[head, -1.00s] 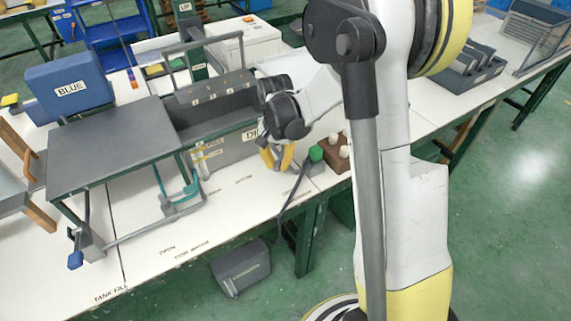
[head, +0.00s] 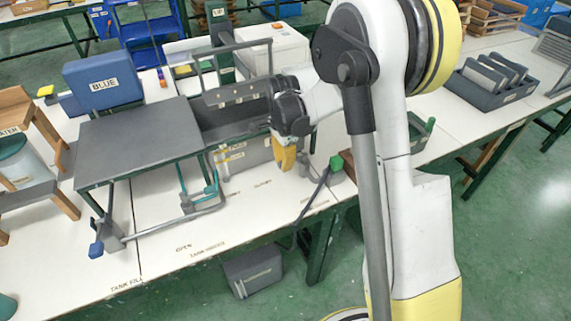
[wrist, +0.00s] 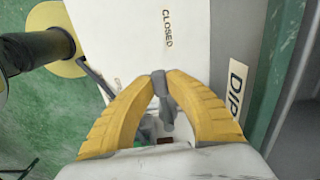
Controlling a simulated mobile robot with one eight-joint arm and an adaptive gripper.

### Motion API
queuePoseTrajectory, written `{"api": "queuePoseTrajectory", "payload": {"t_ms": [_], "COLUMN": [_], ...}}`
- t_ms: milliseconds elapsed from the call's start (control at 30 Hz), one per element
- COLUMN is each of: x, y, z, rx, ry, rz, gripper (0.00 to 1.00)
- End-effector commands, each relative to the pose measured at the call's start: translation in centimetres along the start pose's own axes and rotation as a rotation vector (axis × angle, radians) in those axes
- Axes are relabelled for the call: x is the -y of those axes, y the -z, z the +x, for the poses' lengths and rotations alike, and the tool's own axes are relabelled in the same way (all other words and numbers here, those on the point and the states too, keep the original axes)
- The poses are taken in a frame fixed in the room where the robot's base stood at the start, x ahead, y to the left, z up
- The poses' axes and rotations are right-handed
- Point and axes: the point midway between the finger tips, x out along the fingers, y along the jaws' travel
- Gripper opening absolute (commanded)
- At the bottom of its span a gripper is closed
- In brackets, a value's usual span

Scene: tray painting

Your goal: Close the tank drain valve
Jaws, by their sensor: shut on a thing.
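My gripper (head: 284,168) points down at the front of the grey dip tank (head: 240,156), with its yellow fingers close together. In the wrist view the fingertips (wrist: 161,76) meet on a small grey handle (wrist: 165,112), which I take to be the drain valve's; its lower part runs down between the fingers. A printed CLOSED mark (wrist: 167,28) lies on the white table beyond the fingertips. The tank's DIP label (wrist: 236,88) is at the right. The rest of the valve is hidden by my gripper.
A grey drain table (head: 138,140) stands left, with a blue box (head: 103,82) behind. The white tabletop (head: 160,225) in front is mostly clear. A grey bin (head: 252,270) sits below.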

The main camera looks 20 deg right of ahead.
Motion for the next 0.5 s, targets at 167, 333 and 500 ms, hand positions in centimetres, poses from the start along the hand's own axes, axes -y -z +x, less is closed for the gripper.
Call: {"api": "queuePoseTrajectory", "payload": {"t_ms": [167, 333, 500], "x": [0.25, 0.32, 0.33], "y": [0.03, 0.05, 0.06], "z": [0.06, 0.06, 0.06], "rx": [0.000, -0.001, -0.001], "ry": [0.000, 0.000, 0.000], "rz": [0.033, 0.042, 0.042], "gripper": [0.00, 0.00, 0.00]}}
